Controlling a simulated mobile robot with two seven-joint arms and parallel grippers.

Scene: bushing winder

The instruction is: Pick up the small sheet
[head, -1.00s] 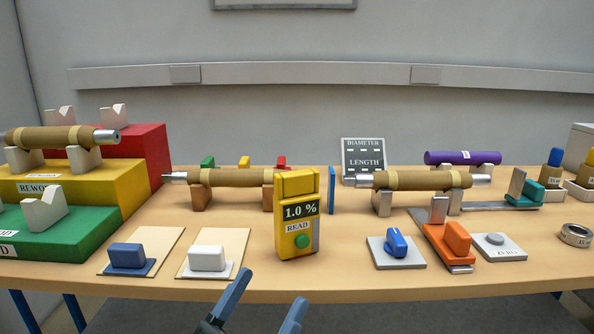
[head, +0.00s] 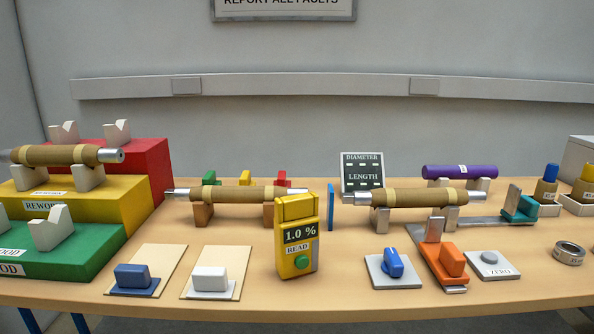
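Two thin beige sheets lie flat side by side on the table at the front left. The sheets look close in size, and I cannot tell which is smaller. The blocks hide part of each near end. Neither of my grippers is in view.
A yellow meter (head: 297,237) reading 1.0 % stands right of the sheets. Behind is a brown roll (head: 235,193) on supports. Green, yellow and red stepped stands (head: 60,262) fill the left. A blue-knobbed plate (head: 392,267) and an orange clamp (head: 452,261) sit at right.

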